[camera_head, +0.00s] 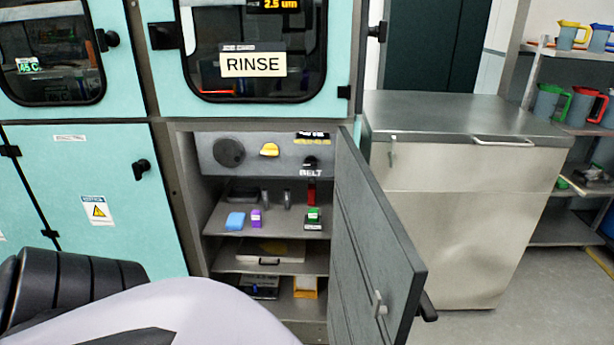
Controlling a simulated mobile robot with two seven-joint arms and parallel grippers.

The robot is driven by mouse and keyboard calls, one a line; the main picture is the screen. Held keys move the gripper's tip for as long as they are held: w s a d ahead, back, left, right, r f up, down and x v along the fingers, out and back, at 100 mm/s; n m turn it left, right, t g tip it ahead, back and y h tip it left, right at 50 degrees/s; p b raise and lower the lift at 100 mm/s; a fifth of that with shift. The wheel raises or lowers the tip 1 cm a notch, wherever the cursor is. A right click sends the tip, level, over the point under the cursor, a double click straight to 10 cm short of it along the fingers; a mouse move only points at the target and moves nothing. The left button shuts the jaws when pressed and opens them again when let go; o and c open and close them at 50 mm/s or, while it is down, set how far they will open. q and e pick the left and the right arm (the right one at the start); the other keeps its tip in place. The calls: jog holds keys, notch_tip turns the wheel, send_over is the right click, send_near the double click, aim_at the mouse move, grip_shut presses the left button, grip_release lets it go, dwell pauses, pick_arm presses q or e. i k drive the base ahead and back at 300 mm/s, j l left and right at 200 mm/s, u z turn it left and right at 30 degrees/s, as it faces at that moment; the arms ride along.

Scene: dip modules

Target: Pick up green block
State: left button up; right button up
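A small green block (314,213) is on the upper shelf (285,229) inside the open cabinet below the RINSE window. It sits at the right side of that shelf, on or just behind a dark piece with a pale edge; I cannot tell which. A red upright piece stands behind it. Neither of my grippers is in view. Part of my own arm fills the lower left.
A blue block (236,221) and a purple block (256,218) share the shelf, left of the green one. The cabinet door (365,235) stands open on the right, bounding the opening. A steel chest (465,190) stands beyond it.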

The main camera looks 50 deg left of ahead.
aim_at(312, 213)
jog(key=j, duration=0.65)
jog(key=i+j, duration=0.1)
jog(key=j, duration=0.6)
